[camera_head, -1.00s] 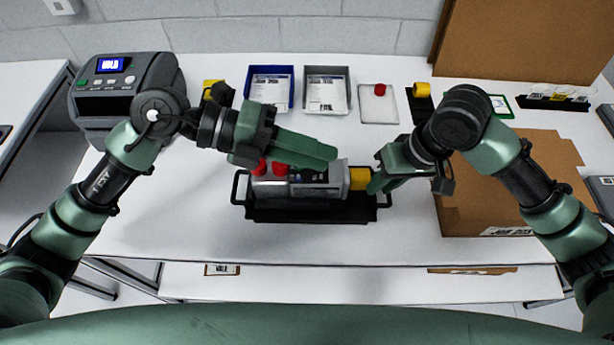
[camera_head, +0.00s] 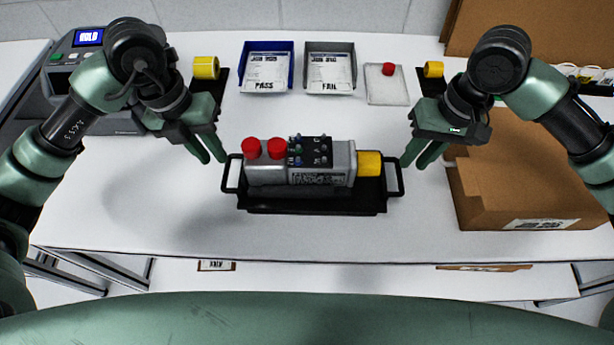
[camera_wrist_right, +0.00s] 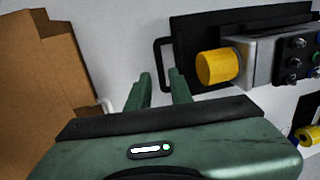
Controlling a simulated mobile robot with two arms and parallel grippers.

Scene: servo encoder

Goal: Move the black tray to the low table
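The black tray (camera_head: 312,207) lies on the white table with a loop handle at each end. It carries a grey servo unit (camera_head: 325,176) with two red caps and a yellow end. My left gripper (camera_head: 213,158) is open and empty, fingertips beside the tray's left handle. My right gripper (camera_head: 416,160) is open and empty, fingertips just right of the right handle. In the right wrist view the tray (camera_wrist_right: 187,38) shows with its handle (camera_wrist_right: 161,65) ahead of the open right gripper (camera_wrist_right: 160,82). I cannot pick out which surface is the low table.
A cardboard box (camera_head: 525,185) stands close to the right of the right gripper. A blue tray (camera_head: 265,90) and a grey tray (camera_head: 330,90) sit behind. A label printer (camera_head: 85,60) is at the back left. The white table (camera_head: 200,225) is clear in front.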

